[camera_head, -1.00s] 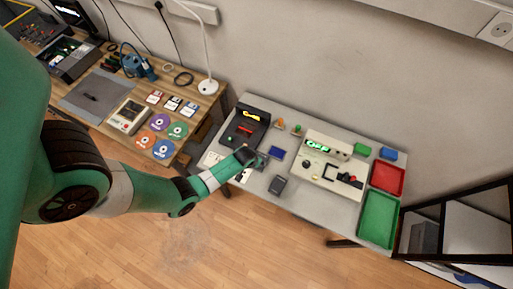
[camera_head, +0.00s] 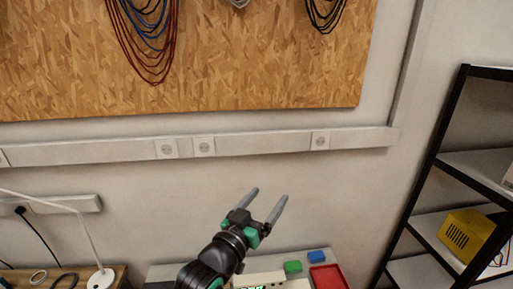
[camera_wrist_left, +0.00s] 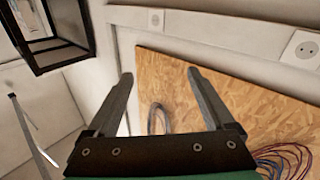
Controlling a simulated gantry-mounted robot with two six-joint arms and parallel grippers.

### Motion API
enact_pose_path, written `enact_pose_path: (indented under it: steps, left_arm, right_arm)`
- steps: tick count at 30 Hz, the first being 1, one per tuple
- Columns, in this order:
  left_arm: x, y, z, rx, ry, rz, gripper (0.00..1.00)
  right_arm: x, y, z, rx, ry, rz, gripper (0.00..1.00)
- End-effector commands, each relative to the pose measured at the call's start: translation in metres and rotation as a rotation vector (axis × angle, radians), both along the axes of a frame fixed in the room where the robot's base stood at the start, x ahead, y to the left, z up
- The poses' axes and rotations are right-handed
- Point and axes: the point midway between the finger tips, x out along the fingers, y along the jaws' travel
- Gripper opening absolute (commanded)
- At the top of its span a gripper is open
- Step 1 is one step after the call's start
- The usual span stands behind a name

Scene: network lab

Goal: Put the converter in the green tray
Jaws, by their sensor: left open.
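My left gripper (camera_head: 269,195) is raised in front of the wall above the lab table, its two fingers apart and nothing between them. In the left wrist view its open fingers (camera_wrist_left: 159,75) point toward the wall and the wood board. The green tray is out of view now; a second ago it lay at the table's right front corner in the head view. I cannot pick out the converter in either current view. My right gripper is not in view.
A black-framed shelf (camera_head: 432,170) with a yellow box (camera_head: 464,235) stands right. A lamp (camera_head: 98,245) stands left.

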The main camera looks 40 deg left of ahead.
Motion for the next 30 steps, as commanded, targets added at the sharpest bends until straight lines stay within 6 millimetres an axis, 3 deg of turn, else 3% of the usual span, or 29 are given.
enact_pose_path:
  steps: [1, 3, 6, 9, 12, 15, 22, 30]
  left_arm:
    - [-0.011, -0.023, 0.057, 0.035, -0.123, -0.041, 0.87]
    - [-0.038, -0.053, 0.128, 0.084, -0.292, -0.09, 0.87]
    - [-0.088, -0.087, 0.207, 0.135, -0.507, -0.143, 0.87]
    - [-0.133, -0.108, 0.254, 0.167, -0.662, -0.171, 0.87]
    - [-0.159, -0.117, 0.276, 0.18, -0.745, -0.185, 0.87]
    - [-0.167, -0.119, 0.281, 0.184, -0.767, -0.187, 0.87]
    - [-0.165, -0.119, 0.28, 0.184, -0.764, -0.187, 0.87]
    - [-0.165, -0.118, 0.28, 0.183, -0.762, -0.186, 0.87]
  right_arm:
    - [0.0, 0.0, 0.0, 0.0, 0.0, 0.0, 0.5]
    - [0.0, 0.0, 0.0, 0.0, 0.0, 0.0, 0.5]
    - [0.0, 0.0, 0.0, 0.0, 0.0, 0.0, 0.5]
    - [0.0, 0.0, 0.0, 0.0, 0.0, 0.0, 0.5]
    - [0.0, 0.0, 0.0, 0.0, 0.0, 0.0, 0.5]
    - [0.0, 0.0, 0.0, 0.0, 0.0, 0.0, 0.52]
    - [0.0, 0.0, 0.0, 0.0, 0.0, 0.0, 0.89]
    - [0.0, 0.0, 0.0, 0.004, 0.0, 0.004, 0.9]
